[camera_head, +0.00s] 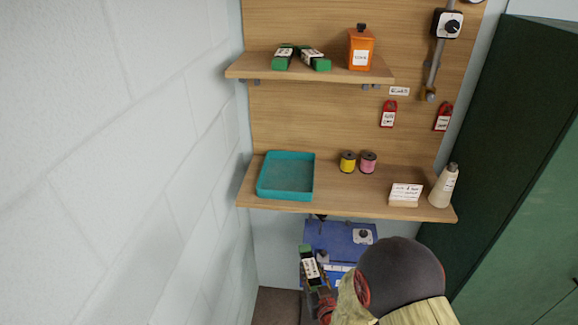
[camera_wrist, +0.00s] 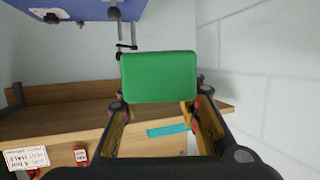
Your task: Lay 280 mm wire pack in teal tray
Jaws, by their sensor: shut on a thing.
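My gripper (camera_head: 314,285) is shut on a green pack with a white label (camera_head: 308,264), below the front edge of the lower shelf. In the wrist view the pack's green end (camera_wrist: 158,78) sits between the fingers of my gripper (camera_wrist: 160,108). The label's print is too small to read. The teal tray (camera_head: 286,196) lies empty at the left end of the lower shelf, above and behind the held pack. A teal strip, likely the tray (camera_wrist: 168,130), shows past the pack in the wrist view. Two more green packs (camera_head: 283,58) (camera_head: 316,60) lie on the upper shelf.
The lower shelf (camera_head: 330,190) also holds yellow (camera_head: 347,162) and pink (camera_head: 368,162) spools, a white label block (camera_head: 405,194) and a pale bottle (camera_head: 444,186). The upper shelf (camera_head: 345,78) overhangs behind. A blue box (camera_head: 340,238) is below; a white wall stands left.

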